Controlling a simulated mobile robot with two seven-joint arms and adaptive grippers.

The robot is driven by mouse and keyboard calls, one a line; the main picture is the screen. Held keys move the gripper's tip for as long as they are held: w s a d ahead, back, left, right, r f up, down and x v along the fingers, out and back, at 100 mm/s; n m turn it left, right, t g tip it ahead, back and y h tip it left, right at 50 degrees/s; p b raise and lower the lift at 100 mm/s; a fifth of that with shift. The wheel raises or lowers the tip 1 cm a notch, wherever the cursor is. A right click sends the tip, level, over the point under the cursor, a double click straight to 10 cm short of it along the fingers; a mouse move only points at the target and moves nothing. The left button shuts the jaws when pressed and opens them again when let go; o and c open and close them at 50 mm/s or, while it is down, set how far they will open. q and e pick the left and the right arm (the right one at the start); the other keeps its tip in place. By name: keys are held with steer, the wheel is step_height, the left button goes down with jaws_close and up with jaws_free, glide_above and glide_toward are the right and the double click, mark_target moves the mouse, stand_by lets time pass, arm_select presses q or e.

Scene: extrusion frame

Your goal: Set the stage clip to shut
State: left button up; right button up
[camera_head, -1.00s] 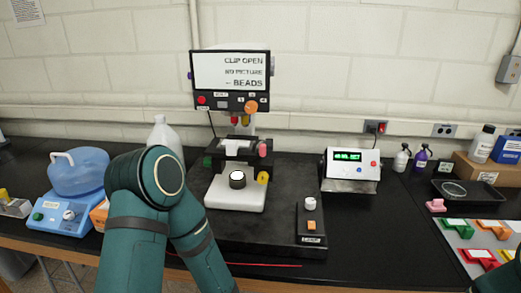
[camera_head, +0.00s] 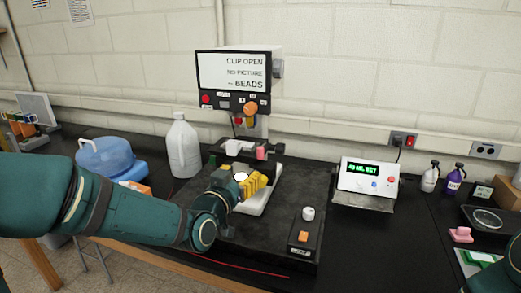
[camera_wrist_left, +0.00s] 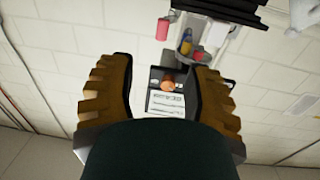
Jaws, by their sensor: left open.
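The microscope-like machine has a screen (camera_head: 232,70) that reads "CLIP OPEN", "NO PICTURE" and "BEADS". Its white stage (camera_head: 268,197) sits low on the black base, partly hidden by my left gripper. I cannot make out the stage clip itself behind the gripper. My left gripper (camera_head: 258,184) is over the stage, with its yellow fingers towards the right. In the left wrist view the gripper (camera_wrist_left: 162,70) is open, with nothing between its fingers; the screen (camera_wrist_left: 165,103) and a pink knob (camera_wrist_left: 162,28) show beyond it. My right gripper is out of view.
A control block (camera_head: 305,236) with a white knob and orange button stands on the base's right. A meter box (camera_head: 367,182) is further right. A white jug (camera_head: 183,148) and a blue container (camera_head: 108,158) stand left. The bench's front edge is close.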

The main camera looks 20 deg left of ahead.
mark_target(259, 151)
arm_select(q)
steer(key=w, duration=0.4)
steer(key=w+p, duration=0.1)
steer(key=w, duration=0.4)
steer(key=w+d, duration=0.1)
steer(key=w, duration=0.3)
steer(key=shift+w+r, duration=0.3)
steer(key=shift+r, duration=0.05)
jaws_close()
